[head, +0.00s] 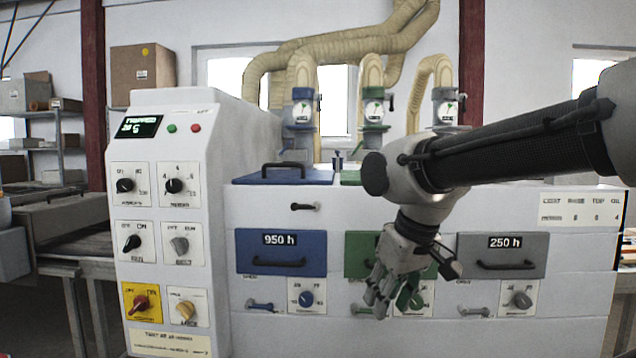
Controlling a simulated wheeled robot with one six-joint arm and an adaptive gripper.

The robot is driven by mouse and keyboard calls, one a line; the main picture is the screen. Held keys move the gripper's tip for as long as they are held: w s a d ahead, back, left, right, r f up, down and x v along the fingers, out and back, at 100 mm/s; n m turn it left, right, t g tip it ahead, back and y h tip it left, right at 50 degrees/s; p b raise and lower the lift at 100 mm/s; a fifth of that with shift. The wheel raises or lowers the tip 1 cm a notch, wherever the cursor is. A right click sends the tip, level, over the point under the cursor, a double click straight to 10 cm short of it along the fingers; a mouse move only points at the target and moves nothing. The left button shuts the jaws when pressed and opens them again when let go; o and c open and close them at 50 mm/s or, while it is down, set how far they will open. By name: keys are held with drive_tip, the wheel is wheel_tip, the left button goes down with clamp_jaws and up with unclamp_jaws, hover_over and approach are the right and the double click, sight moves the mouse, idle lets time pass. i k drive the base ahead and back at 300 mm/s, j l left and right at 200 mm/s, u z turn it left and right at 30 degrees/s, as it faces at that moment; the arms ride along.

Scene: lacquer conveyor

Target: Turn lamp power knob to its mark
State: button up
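My gripper (385,292) hangs fingers-down in front of the green lamp section, right of centre. Its grey fingers are close to the green knob (415,301) and cover part of that knob's plate. I cannot tell whether they touch it, or how far apart they are. A blue knob (306,298) sits on a white dial plate below the blue drawer, and a grey knob (520,299) on one below the grey drawer. The dial labels are too small to read, so I cannot tell which knob is named lamp power or where its mark lies.
A white control cabinet (226,140) with several knobs and a small green-lit display (138,126) stands at left. The blue drawer (281,254) and grey drawer (503,256) have protruding handles. My arm comes in from the right and hides part of the green drawer (358,254).

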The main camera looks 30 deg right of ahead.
sight(126, 184)
drive_tip(key=i+l, duration=0.15)
drive_tip(key=i, duration=0.15)
drive_tip(key=i+l+z, duration=0.2)
drive_tip(key=z, duration=0.35)
drive_tip(key=i+z, duration=0.15)
drive_tip(key=z, duration=0.35)
drive_tip(key=i+z, duration=0.2)
drive_tip(key=z, duration=0.25)
drive_tip(key=i, duration=0.25)
drive_tip(key=k+l, duration=0.1)
drive_tip(key=k, duration=0.4)
drive_tip(key=u, duration=2.35)
